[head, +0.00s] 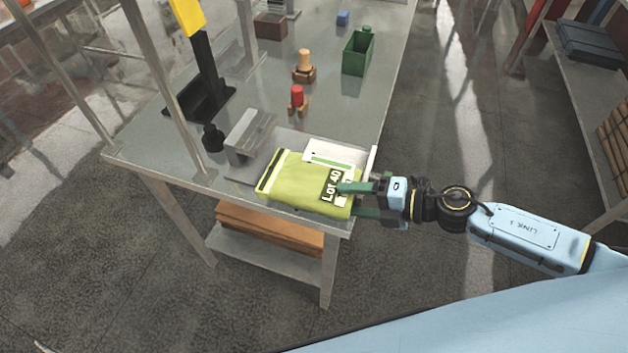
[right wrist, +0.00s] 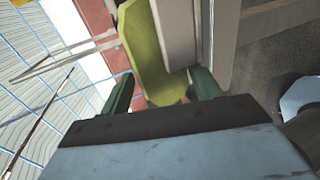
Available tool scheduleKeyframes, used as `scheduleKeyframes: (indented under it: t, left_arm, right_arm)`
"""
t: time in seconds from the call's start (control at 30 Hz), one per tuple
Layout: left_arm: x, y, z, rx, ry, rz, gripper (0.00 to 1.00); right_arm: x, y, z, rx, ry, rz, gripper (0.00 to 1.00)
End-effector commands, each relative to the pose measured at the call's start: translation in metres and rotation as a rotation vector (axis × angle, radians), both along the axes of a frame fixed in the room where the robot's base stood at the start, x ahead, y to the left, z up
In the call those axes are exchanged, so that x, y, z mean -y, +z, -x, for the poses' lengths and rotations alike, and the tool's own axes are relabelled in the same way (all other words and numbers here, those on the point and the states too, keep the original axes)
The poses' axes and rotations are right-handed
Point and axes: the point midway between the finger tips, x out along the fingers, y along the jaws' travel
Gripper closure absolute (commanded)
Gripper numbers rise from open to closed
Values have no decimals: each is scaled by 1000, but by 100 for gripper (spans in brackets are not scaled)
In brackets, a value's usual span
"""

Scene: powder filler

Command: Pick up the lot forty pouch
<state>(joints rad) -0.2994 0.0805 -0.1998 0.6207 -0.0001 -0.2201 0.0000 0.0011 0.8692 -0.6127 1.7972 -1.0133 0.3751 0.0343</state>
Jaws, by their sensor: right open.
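The lot forty pouch (head: 295,186) is yellow-green with a dark "Lot 40" label, and lies at the front right corner of the grey table. Its right end reaches the table edge. My right gripper (head: 362,199) is open at that end, with one green finger over the label side and the other lower, near the table edge. In the right wrist view the pouch (right wrist: 150,45) extends between the two green fingers (right wrist: 162,92). I cannot tell whether either finger touches it. My left gripper is not in view.
A white card (head: 328,152) lies behind the pouch, near a metal bracket (head: 248,135). A red-topped piece (head: 297,97), a wooden peg (head: 304,64) and a green bin (head: 358,52) stand farther back. A table post (head: 168,75) rises at left. Floor right of the table is clear.

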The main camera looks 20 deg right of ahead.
Motion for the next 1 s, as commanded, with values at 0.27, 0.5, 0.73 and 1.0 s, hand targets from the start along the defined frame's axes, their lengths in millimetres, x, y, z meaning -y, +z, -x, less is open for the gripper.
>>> scheduleKeyframes:
  t: [0.27, 0.5, 0.73, 1.0]
  left_arm:
    - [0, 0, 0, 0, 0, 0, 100]
    - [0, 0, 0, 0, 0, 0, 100]
    - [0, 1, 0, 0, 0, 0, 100]
    - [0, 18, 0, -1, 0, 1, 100]
  right_arm:
    - [0, 0, 0, 0, 0, 0, 49]
    - [0, 0, 0, 1, 0, 0, 74]
    - [0, 5, 0, 3, 1, 1, 74]
    - [1, 54, 0, 6, 3, 3, 74]
